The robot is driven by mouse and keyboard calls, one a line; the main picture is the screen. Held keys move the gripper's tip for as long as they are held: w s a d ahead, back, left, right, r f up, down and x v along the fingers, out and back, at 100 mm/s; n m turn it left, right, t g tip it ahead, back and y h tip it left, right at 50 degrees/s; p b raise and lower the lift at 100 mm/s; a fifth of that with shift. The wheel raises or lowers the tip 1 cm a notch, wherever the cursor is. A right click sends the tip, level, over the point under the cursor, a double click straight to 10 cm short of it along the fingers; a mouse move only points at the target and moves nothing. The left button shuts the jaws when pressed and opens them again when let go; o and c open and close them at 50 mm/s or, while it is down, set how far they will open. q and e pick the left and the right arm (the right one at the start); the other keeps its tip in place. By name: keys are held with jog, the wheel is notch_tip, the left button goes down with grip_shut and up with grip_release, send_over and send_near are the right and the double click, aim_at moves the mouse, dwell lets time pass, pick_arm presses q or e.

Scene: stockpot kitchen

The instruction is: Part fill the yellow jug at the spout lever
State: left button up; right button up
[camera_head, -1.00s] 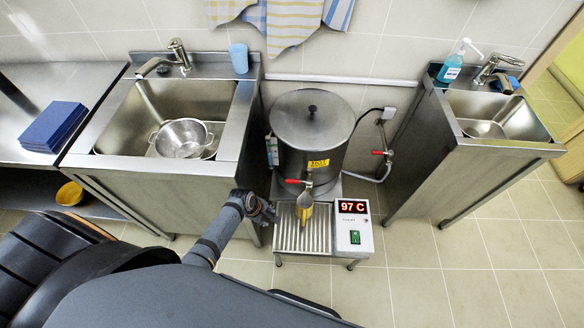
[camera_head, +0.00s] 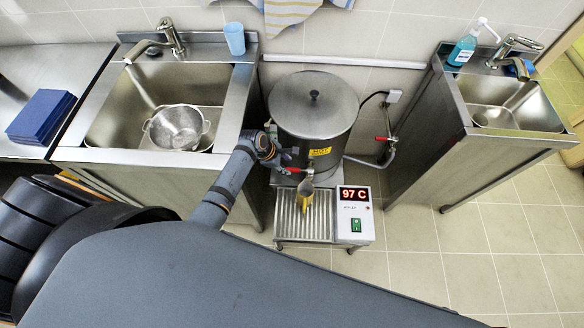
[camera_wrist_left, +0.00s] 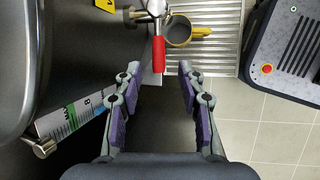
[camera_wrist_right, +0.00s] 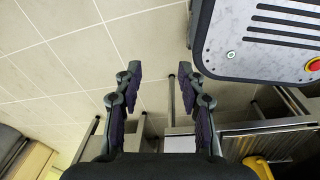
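The yellow jug (camera_head: 306,192) stands on the ribbed drip tray (camera_head: 290,222), under the spout of the steel boiler (camera_head: 312,115). In the left wrist view the round mouth of the jug (camera_wrist_left: 180,34) and its yellow handle show just beyond the lever. The red spout lever (camera_wrist_left: 158,54) points toward my left gripper; it also shows in the head view (camera_head: 291,170). My left gripper (camera_wrist_left: 158,69) is open, its fingertips on either side of the lever's end with gaps. My right gripper (camera_wrist_right: 160,69) is open and empty over the floor. The jug's fill level cannot be made out.
A display box (camera_head: 355,215) reads 97 C beside the tray. A second red-handled valve (camera_head: 385,139) is on the wall pipe. A sink with a colander (camera_head: 178,129) is at left, a smaller sink (camera_head: 507,118) at right. Floor in front of the right sink is clear.

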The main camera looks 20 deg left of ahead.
aim_at(294, 170)
pick_arm(q)
jog(key=x, duration=0.4)
jog(key=shift+w+f+b, duration=0.15)
jog(key=shift+w+b, duration=0.05)
jog(key=shift+b, duration=0.1)
jog(key=shift+x, duration=0.8)
jog(key=shift+f, duration=0.2)
jog(key=shift+c, duration=1.2)
jog(key=c, duration=0.5)
grip_shut()
pick_arm(e)
jog(key=shift+w+d+f, duration=0.25)
jog(key=shift+w+f, duration=0.4)
jog(key=shift+f, duration=0.05)
